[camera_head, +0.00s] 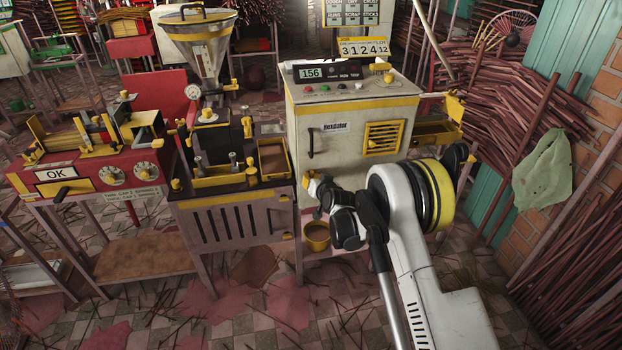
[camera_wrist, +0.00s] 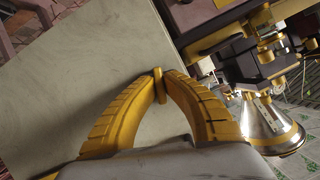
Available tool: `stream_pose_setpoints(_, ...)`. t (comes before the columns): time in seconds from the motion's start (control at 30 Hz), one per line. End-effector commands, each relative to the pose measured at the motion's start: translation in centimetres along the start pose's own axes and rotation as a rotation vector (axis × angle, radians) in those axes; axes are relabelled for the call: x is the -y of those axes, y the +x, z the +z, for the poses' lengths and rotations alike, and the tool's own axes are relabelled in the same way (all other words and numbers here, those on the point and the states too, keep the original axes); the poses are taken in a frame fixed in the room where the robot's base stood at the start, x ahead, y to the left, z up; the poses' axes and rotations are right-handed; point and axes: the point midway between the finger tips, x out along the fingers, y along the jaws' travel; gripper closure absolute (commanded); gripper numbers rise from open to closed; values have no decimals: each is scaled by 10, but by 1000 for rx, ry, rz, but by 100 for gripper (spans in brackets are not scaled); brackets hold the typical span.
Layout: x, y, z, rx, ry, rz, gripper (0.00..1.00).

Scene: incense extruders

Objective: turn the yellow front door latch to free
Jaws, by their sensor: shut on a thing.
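The cream cabinet (camera_head: 350,112) stands in the middle of the head view. Its front carries a dark handle and a yellow vent. My gripper (camera_head: 312,186) is at the lower left of this front, with my wrist covering part of it. In the wrist view my gripper (camera_wrist: 158,92) has its two yellow curved fingers closed together on the small yellow latch (camera_wrist: 158,78), against the pale cabinet front. The latch sticks out a little past the fingertips. In the head view the latch is hidden behind my gripper.
A dark bench with a hopper machine (camera_head: 208,60) stands left of the cabinet. A red machine (camera_head: 90,150) with dials is farther left. A yellow bucket (camera_head: 316,236) is below the cabinet. Stick bundles and a brick wall (camera_head: 600,110) are on the right.

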Motion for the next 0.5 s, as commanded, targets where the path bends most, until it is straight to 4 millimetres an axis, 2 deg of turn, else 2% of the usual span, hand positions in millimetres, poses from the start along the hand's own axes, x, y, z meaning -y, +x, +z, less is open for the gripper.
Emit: stream_pose_setpoints(0.5, 2, 0, 0, -1, -378, 155, 100)
